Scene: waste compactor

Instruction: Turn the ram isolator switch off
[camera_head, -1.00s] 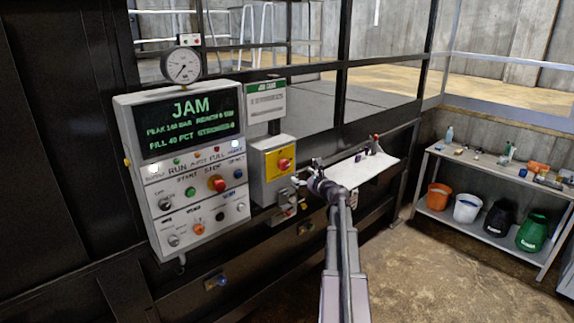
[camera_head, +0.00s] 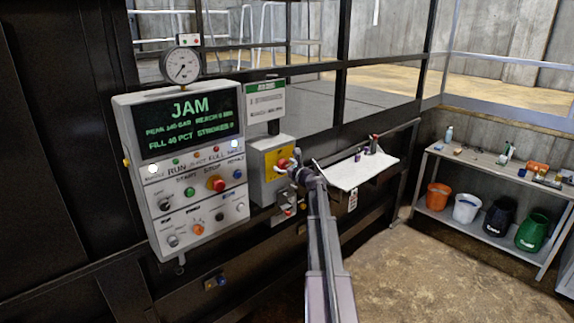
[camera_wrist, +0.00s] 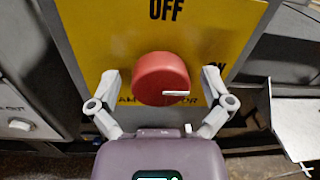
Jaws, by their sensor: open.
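The ram isolator switch is a red round knob (camera_wrist: 161,79) on a yellow plate (camera_wrist: 205,22). The plate reads OFF above the knob; lettering below is partly covered by the knob and my fingers. A white mark on the knob points to the right in the wrist view. In the head view the red knob (camera_head: 282,163) sits on the grey isolator box (camera_head: 257,178), partly behind my gripper. My gripper (camera_wrist: 160,87) is open, with one finger on each side of the knob. I cannot tell whether the fingers touch it.
The control panel (camera_head: 188,165) with a JAM screen stands left of the box. A white shelf (camera_head: 352,172) with small items juts out to the right. A bench (camera_head: 480,168) with buckets below stands farther right. Open floor lies between.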

